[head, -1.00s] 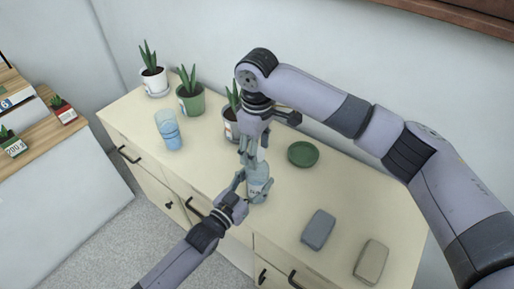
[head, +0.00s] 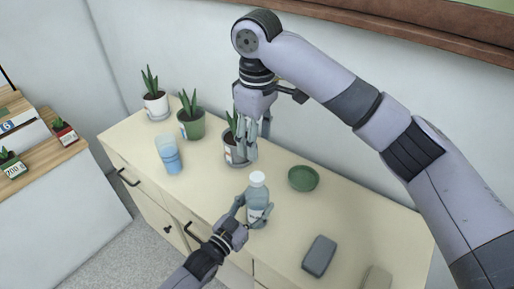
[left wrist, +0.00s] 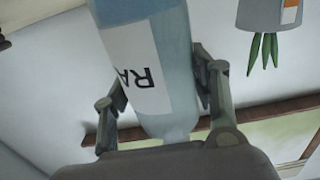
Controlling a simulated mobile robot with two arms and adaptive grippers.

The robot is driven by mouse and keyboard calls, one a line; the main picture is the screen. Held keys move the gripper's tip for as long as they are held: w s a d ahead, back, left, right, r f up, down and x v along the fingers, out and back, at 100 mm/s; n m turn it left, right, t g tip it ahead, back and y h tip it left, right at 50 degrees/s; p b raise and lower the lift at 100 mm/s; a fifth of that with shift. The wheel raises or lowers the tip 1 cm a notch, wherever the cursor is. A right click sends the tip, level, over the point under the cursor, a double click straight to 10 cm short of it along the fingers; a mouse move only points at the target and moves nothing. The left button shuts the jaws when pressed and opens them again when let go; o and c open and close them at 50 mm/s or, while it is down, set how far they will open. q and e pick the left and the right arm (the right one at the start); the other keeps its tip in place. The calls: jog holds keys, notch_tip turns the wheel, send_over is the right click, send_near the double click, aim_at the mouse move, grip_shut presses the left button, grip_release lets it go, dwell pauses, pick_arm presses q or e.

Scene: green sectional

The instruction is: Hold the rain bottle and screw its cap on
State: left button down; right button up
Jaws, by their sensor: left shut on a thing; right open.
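The rain bottle (head: 256,199) stands upright near the front edge of the cabinet top, clear bluish with a pale label. A white cap (head: 257,178) sits on its top; I cannot tell how tight it is. My left gripper (head: 252,212) is shut around the bottle's body from the front left. In the left wrist view, the bottle (left wrist: 148,60) is between the two fingers, its label partly reading "RA" upside down. My right gripper (head: 253,143) is open and empty, above and behind the bottle, apart from the cap, and overlaps a potted plant in the picture.
On the cabinet top (head: 215,190), several potted plants (head: 190,125) line the back left, with a blue glass (head: 168,155) before them. A green dish (head: 303,178) lies right of the bottle, and a grey block (head: 319,256) lies at the front right.

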pick_arm(q)
jog(key=c, duration=0.6)
grip_release()
jog(key=shift+o, duration=0.2)
jog(key=v, duration=1.2)
jog(key=shift+s, duration=0.1)
